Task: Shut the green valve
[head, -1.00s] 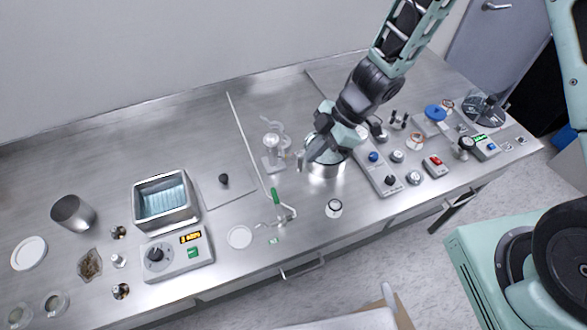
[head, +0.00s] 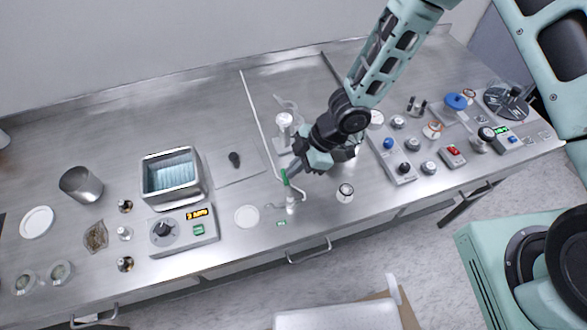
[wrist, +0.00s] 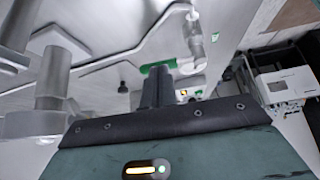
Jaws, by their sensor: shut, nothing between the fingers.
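The green valve handle (head: 285,178) sits on a clear glass fitting near the front middle of the steel bench. In the wrist view the green handle (wrist: 158,67) lies just beyond my fingertips, and the fitting (wrist: 193,42) stands to its right. My gripper (head: 290,171) is low over the bench, right at the handle's upper end in the head view. In the wrist view my gripper (wrist: 158,84) has its fingers together and holds nothing. The fingers partly cover the handle's lower edge. I cannot tell whether they touch it.
A glass piece (head: 284,124) stands behind my gripper. A water bath (head: 170,175) and its control box (head: 183,230) are to the left. A white disc (head: 247,217) and a small jar (head: 345,192) lie nearby. Control panels fill the right.

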